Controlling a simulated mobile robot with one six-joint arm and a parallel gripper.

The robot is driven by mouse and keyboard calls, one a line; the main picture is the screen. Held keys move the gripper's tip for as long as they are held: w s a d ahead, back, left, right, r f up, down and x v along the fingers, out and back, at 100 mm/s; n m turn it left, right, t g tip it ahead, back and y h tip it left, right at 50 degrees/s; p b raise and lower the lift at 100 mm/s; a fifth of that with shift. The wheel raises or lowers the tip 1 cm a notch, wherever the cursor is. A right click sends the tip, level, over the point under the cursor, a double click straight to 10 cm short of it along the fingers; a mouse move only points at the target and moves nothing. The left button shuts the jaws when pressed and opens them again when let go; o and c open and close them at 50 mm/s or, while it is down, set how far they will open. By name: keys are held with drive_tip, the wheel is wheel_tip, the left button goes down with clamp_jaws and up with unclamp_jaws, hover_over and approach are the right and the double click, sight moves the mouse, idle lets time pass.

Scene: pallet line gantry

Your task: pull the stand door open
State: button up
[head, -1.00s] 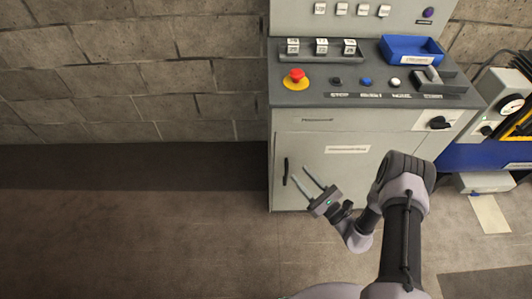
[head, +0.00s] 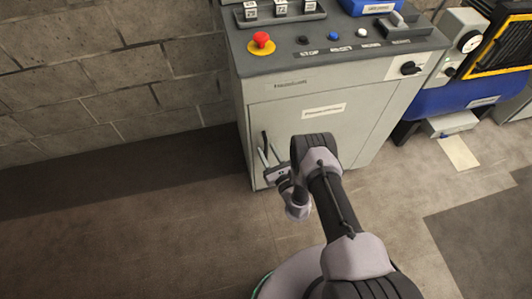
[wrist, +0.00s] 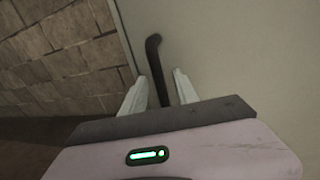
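The grey stand (head: 345,76) has a light grey door (head: 310,138) on its front, which looks closed. The door's dark vertical handle (head: 264,142) is at its left side. In the wrist view the handle (wrist: 153,52) stands upright in the middle, on the pale door face (wrist: 240,50). In the wrist view my gripper (wrist: 161,76) is open, one finger on each side of the handle, with gaps showing. The handle's lower end is hidden behind my gripper body.
The stand top carries a red emergency button (head: 261,40), several small knobs and a blue tray (head: 370,6). A brick wall (head: 120,70) is behind and left. A blue machine (head: 450,95) stands to the right. The floor (head: 120,235) left of the stand is clear.

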drive_tip(key=shift+w+a, duration=0.35)
drive_tip(key=shift+w, duration=0.2)
drive_tip(key=shift+c, duration=0.5)
clamp_jaws()
idle(0.5)
